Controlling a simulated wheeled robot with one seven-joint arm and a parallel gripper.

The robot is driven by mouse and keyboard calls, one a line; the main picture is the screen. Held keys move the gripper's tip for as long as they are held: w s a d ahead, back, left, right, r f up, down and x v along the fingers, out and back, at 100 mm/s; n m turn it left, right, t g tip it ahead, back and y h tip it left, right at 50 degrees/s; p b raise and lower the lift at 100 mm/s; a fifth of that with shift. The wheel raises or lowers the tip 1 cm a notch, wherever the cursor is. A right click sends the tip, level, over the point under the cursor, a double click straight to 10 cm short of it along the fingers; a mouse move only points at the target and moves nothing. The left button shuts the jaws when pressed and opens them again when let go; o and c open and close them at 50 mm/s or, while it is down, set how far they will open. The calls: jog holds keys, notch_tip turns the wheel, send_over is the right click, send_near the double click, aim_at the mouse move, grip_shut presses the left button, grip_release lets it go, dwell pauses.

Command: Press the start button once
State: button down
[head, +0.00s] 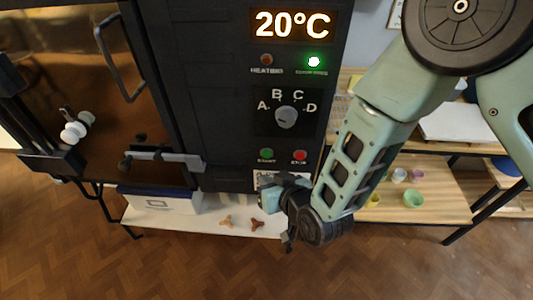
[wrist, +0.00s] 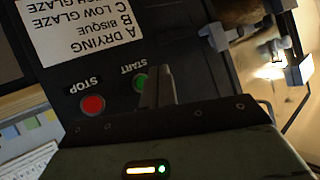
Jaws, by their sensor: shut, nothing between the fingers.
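The green start button (head: 267,154) sits low on the dark control panel, left of the red stop button (head: 300,156). In the wrist view the start button (wrist: 140,82) shows upside down beside my fingertips, with the stop button (wrist: 93,105) to its left. My gripper (wrist: 158,70) is shut and empty, its fingers overlapping the right edge of the start button in the picture. I cannot tell whether they touch it. In the head view my gripper (head: 268,182) is just below the buttons.
Above the buttons are a lettered dial (head: 285,117), a lit green lamp (head: 314,62), a dark heating lamp (head: 266,60) and a display (head: 292,25) reading 20°C. A latch bar (head: 165,158) juts out left of the panel. A shelf (head: 440,200) with small bowls stands right.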

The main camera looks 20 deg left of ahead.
jog(key=shift+w+a+b, duration=0.1)
jog(key=shift+w+a, duration=0.1)
jog(key=shift+w, duration=0.6)
jog(key=shift+w+a+b, duration=0.15)
jog(key=shift+w, duration=0.65)
jog(key=shift+w+a+b, duration=0.1)
jog(key=shift+w+a, duration=0.1)
jog(key=shift+w, duration=0.6)
jog(key=shift+w+a+b, duration=0.15)
jog(key=shift+w+b, duration=0.15)
jog(key=shift+w, duration=0.1)
jog(key=shift+w, duration=0.45)
dwell(0.7)
jog(key=shift+s, duration=0.1)
jog(key=shift+s+b, duration=0.3)
jog(key=shift+s, duration=0.45)
jog(key=shift+s+d+b, duration=0.1)
jog(key=shift+s+d, duration=0.15)
jog(key=shift+s, duration=0.55)
jog(key=shift+s+d+b, duration=0.1)
jog(key=shift+s+d, duration=0.15)
jog(key=shift+s, duration=0.6)
jog(key=shift+s+d+b, duration=0.1)
jog(key=shift+s+d, duration=0.15)
jog(key=shift+s, duration=0.55)
